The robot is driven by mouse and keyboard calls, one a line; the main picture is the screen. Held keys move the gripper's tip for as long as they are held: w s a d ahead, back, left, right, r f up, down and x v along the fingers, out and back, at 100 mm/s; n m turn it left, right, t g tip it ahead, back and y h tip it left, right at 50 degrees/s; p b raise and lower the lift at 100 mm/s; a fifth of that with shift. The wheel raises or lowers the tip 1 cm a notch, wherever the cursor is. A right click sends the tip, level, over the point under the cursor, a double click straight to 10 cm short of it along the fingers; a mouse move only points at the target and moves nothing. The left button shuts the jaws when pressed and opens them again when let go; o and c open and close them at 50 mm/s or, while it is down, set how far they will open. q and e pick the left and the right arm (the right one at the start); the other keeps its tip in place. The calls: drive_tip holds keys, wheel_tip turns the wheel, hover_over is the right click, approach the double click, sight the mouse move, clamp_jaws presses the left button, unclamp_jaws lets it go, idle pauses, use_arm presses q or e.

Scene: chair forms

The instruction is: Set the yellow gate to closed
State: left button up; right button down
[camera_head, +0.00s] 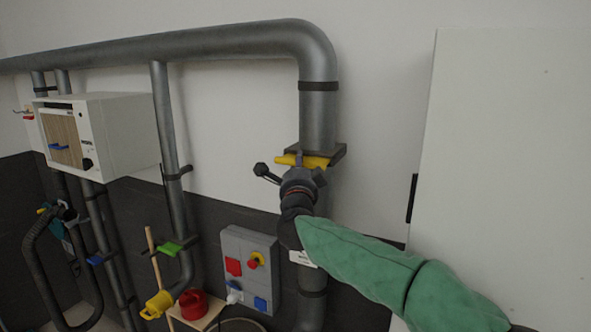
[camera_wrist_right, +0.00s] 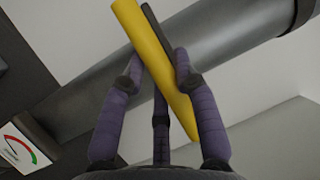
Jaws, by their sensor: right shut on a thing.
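The yellow gate (camera_head: 304,160) is a flat yellow handle at a dark grey flange on the thick vertical grey pipe (camera_head: 318,114) in the head view. My right gripper (camera_head: 300,168) is at the handle, in front of the pipe. In the right wrist view, the yellow bar (camera_wrist_right: 158,62) runs diagonally between the purple fingers of my right gripper (camera_wrist_right: 158,72), which are shut on it. Part of the handle is hidden behind the gripper in the head view. My left gripper is not in view.
A white cabinet (camera_head: 510,150) stands close on the right. A grey socket box (camera_head: 248,262) with red and blue parts hangs lower left of the pipe. A green lever (camera_head: 172,246) and a yellow nozzle (camera_head: 158,303) are further left. A gauge (camera_wrist_right: 20,148) shows in the wrist view.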

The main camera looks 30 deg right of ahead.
drive_tip(key=shift+s+d+r, duration=0.1)
drive_tip(key=shift+r, duration=0.25)
drive_tip(key=c, duration=1)
unclamp_jaws()
drive_tip(key=shift+o, duration=0.2)
drive_tip(key=shift+w+f, duration=0.1)
drive_tip(key=shift+w, duration=0.15)
drive_tip(key=shift+s+f, duration=0.1)
drive_tip(key=shift+s, duration=0.1)
drive_tip(key=v, duration=1.1)
drive_tip(key=shift+s+a, duration=0.25)
drive_tip(key=shift+a, duration=0.05)
drive_tip(key=shift+f, duration=0.15)
